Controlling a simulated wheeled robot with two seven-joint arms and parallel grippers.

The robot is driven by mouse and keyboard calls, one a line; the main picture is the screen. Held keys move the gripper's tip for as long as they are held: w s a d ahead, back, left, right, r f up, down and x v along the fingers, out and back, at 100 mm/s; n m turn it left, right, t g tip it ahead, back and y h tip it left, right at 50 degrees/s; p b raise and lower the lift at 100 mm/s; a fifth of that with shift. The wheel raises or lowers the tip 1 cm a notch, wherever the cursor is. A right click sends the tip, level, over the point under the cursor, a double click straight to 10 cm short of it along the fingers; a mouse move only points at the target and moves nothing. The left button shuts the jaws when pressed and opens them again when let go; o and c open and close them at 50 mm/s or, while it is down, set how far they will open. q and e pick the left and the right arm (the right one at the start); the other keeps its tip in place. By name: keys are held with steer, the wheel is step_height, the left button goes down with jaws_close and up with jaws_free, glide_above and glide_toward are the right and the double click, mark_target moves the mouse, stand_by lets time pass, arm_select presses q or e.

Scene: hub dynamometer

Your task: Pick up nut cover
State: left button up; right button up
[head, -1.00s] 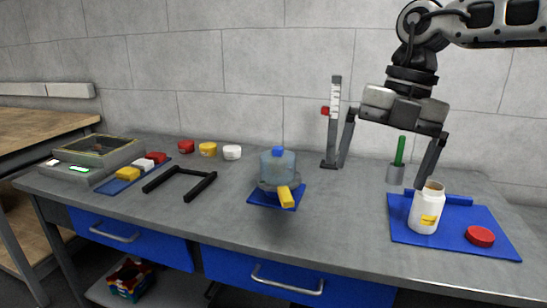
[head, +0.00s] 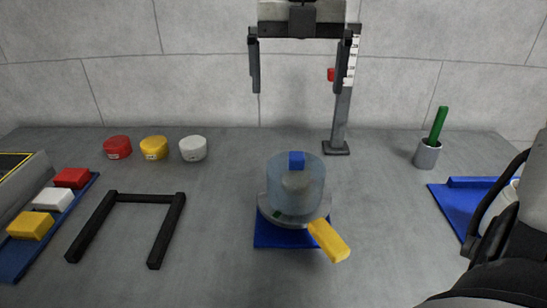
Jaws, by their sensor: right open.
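A yellow handle (head: 328,240) sticks out from the hub toward the front right. The hub stands on a blue mat (head: 275,238). My right gripper (head: 298,90) is open and empty, with its two fingers pointing down. In the picture it is above the cover and apart from it. My left gripper is not in view.
A post with a scale and red slider (head: 342,115) stands behind right of the cover. Red (head: 117,147), yellow (head: 154,148) and white (head: 193,148) caps sit at back left. A black U-frame (head: 145,198) lies left. A cup with a green stick (head: 427,153) stands right.

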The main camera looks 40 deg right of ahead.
glide_above(297, 155)
steer(key=f, duration=0.8)
steer(key=shift+w+d+f, duration=0.2)
steer(key=shift+d+f, duration=0.05)
steer(key=shift+s+a+f, duration=0.1)
steer(key=shift+a+f, duration=0.05)
steer(key=shift+f, duration=1.45)
steer(key=shift+s+a+f, duration=0.1)
steer(key=shift+f, duration=1.45)
steer(key=c, duration=0.6)
